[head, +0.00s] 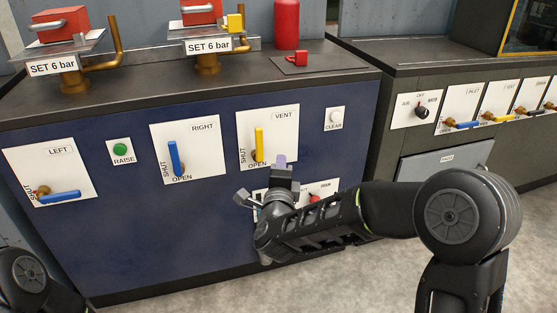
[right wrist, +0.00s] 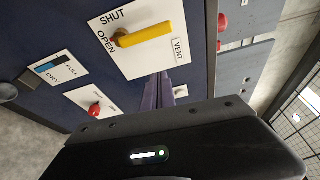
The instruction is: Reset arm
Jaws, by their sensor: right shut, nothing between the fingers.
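My right gripper (head: 279,162) is in front of the blue cabinet front, just below the VENT plate. Its fingers are shut with nothing between them; they also show in the right wrist view (right wrist: 160,92). The VENT plate carries a yellow handle (head: 259,145) standing upright, also seen in the right wrist view (right wrist: 145,34). The gripper looks apart from this handle. My left arm shows only in the lower left corner of the head view, and its gripper is out of view.
The panel has a LEFT blue handle (head: 60,196) lying near level, a RIGHT blue handle (head: 177,160) near upright, a green RAISE button (head: 121,151) and a white CLEAR button (head: 335,116). A lower plate with a red knob (right wrist: 95,110) is partly hidden by my right arm.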

